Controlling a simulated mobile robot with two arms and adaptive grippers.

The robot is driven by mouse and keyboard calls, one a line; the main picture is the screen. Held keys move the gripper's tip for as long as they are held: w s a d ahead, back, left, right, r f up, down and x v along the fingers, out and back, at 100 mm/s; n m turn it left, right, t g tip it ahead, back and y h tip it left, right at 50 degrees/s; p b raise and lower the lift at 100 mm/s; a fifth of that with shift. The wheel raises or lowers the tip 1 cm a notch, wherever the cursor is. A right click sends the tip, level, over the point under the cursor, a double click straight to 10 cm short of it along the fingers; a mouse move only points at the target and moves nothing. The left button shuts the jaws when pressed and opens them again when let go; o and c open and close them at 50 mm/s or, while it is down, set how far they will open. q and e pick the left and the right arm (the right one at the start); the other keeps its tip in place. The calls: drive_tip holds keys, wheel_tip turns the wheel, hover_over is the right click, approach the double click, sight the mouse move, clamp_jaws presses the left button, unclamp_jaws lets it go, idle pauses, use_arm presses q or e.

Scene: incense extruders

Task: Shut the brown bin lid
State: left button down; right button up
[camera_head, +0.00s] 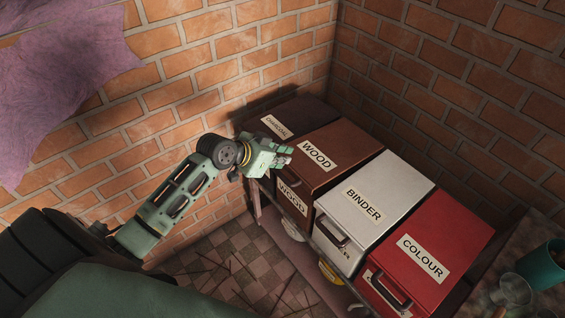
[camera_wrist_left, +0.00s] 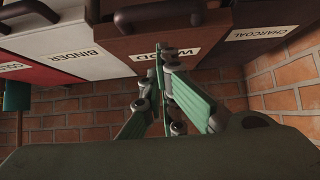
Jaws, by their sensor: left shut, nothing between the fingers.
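The brown bin (camera_head: 345,150) carries a WOOD label on its lid and another on its front. It stands between the dark charcoal bin and the white binder bin. Its lid looks flat and level with its neighbours; I cannot tell whether a small gap is left. My left gripper (camera_head: 288,155) is shut and empty at the lid's front left edge; touching or just apart, I cannot tell. In the left wrist view, the shut fingers (camera_wrist_left: 168,58) overlap the WOOD label on the brown bin (camera_wrist_left: 125,42). My right gripper is not in view.
The charcoal bin (camera_head: 305,112), white binder bin (camera_head: 385,190) and red colour bin (camera_head: 450,232) share the row, lids down. Brick walls close off the back and left. A teal cup (camera_head: 543,265) and a glass (camera_head: 513,290) stand at the lower right. Checked floor shows in front.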

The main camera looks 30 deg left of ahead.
use_arm(q)
drive_tip(key=shift+s+a+f, duration=0.1)
drive_tip(key=shift+s+f, duration=0.05)
drive_tip(key=shift+f, duration=0.6)
drive_tip(key=shift+s+f, duration=0.15)
drive_tip(key=shift+f, duration=0.6)
drive_tip(key=shift+w+f, duration=0.15)
drive_tip(key=f+b, duration=0.1)
drive_tip(key=f, duration=0.1)
drive_tip(key=f+b, duration=0.1)
drive_tip(key=s+f+b, duration=0.1)
drive_tip(key=f, duration=0.1)
drive_tip(key=shift+a+f, duration=0.2)
drive_tip(key=shift+f, duration=0.1)
drive_tip(key=shift+r, duration=0.1)
